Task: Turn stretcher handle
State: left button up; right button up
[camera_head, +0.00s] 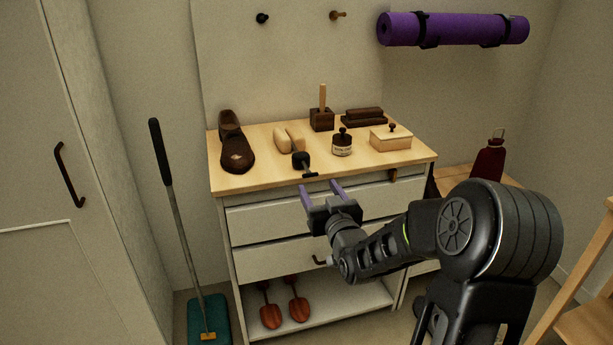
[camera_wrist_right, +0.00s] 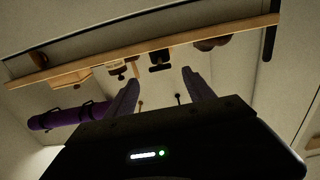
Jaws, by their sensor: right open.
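The shoe stretcher (camera_head: 288,140) lies on the dresser top with its pale wooden block toward the back. Its dark handle (camera_head: 310,175) has a crossbar at the front edge, pointing toward me. In the right wrist view, a dark handle shape (camera_wrist_right: 160,60) shows between and beyond the fingertips. My right gripper (camera_head: 320,187) is open and empty, just in front of and slightly below the handle, apart from it. Its two purple fingers also show in the wrist view (camera_wrist_right: 160,80). My left gripper is not in view.
Drawers (camera_head: 280,219) lie below the gripper. A mop (camera_head: 175,220) leans at left. A purple mat roll (camera_head: 450,29) hangs above.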

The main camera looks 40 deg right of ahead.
aim_at(310, 173)
jog(key=x, duration=0.7)
jog(key=shift+w+d, duration=0.1)
jog(key=shift+w, duration=0.2)
jog(key=shift+f, duration=0.1)
grip_shut()
dwell(0.3)
